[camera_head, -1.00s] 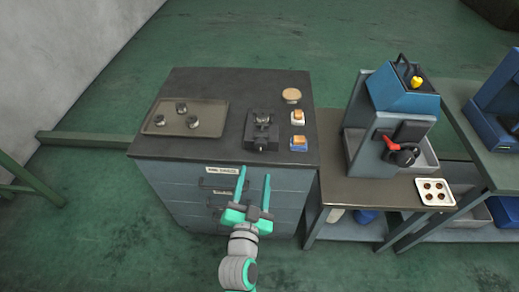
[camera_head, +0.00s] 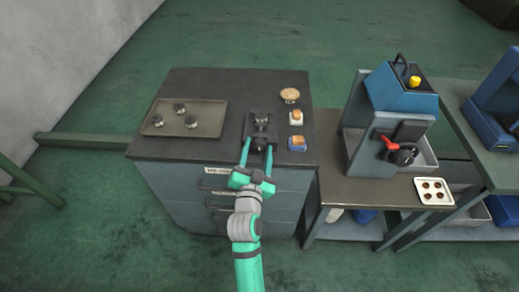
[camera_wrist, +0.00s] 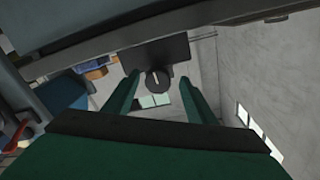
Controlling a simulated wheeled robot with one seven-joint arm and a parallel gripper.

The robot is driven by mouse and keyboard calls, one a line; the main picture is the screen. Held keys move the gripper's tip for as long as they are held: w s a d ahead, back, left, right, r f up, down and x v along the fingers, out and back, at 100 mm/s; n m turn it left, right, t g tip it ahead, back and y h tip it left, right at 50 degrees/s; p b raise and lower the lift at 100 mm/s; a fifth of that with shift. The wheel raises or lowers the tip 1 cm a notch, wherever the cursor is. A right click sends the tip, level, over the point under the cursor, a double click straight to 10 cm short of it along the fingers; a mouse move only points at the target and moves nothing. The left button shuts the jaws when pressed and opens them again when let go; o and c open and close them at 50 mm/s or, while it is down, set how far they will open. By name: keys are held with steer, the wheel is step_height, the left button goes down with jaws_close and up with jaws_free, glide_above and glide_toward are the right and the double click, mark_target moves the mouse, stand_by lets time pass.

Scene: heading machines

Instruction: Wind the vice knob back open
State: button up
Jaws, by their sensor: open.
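The vice (camera_head: 261,124) is a small dark block on the dark top of the drawer cabinet, near its right front part. Its round knob (camera_wrist: 158,79), with a pale mark, shows between my fingers in the wrist view. My gripper (camera_head: 258,148) is open, its two teal fingers pointing at the front of the vice, one on each side of the knob's place. In the wrist view my gripper (camera_wrist: 157,88) shows the fingers apart, with a gap on both sides of the knob. The knob is hard to make out in the head view.
A tray (camera_head: 211,120) with several dark parts lies left of the vice. A round tan-topped item (camera_head: 290,95), an orange-and-white block (camera_head: 296,118) and an orange-and-blue block (camera_head: 297,144) stand close on the right. The cabinet's front edge lies under my fingers. A blue machine (camera_head: 402,90) stands further right.

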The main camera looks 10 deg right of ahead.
steer(key=shift+d, duration=0.1)
steer(key=shift+d, duration=0.1)
steer(key=c, duration=1)
steer(key=shift+c, duration=0.2)
